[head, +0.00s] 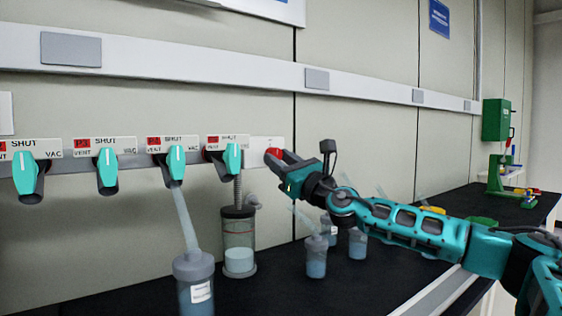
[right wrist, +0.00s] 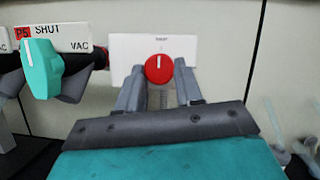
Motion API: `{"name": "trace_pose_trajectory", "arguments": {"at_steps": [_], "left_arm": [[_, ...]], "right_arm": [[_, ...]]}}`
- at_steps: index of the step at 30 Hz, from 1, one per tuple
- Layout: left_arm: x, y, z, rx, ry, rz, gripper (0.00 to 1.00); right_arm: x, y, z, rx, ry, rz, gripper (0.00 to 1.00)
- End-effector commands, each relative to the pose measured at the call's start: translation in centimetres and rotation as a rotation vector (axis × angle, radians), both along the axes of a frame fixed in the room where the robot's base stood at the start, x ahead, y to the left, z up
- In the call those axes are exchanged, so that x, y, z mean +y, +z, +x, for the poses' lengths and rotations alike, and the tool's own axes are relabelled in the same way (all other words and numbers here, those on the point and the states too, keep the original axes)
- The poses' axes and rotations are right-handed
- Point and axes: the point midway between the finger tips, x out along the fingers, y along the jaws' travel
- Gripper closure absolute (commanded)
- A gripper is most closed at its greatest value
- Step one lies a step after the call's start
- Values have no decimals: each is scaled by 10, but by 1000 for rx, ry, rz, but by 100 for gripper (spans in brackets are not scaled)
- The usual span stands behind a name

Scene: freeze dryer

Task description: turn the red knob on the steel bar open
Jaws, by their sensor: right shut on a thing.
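The red knob (head: 273,155) sits at the right end of the steel bar (head: 130,170), in front of a white plate (head: 262,146). In the right wrist view the red knob (right wrist: 159,69) shows a white line pointing straight up, and the white plate (right wrist: 135,48) is behind it. My right gripper (head: 280,160) reaches in from the right and is shut on the knob. In the right wrist view the gripper (right wrist: 159,78) has one finger on each side of the knob. My left gripper is not in view.
Several teal valve handles (head: 232,158) line the bar to the left, the nearest close beside my gripper. Below stand a clear cylinder (head: 239,240), a grey-capped bottle (head: 194,268) and small cups (head: 316,258) on the black bench. A green box (head: 496,120) hangs far right.

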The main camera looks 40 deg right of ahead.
Motion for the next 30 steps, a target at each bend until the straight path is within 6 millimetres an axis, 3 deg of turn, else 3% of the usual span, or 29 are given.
{"name": "trace_pose_trajectory", "arguments": {"at_steps": [3, 14, 30], "left_arm": [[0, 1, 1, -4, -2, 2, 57], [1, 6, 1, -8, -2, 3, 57], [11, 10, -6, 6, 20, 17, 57]], "right_arm": [[0, 0, 0, 0, 0, 0, 95], [1, 0, 0, -5, -1, 72, 95], [7, 1, 1, -54, 0, 527, 95]]}}
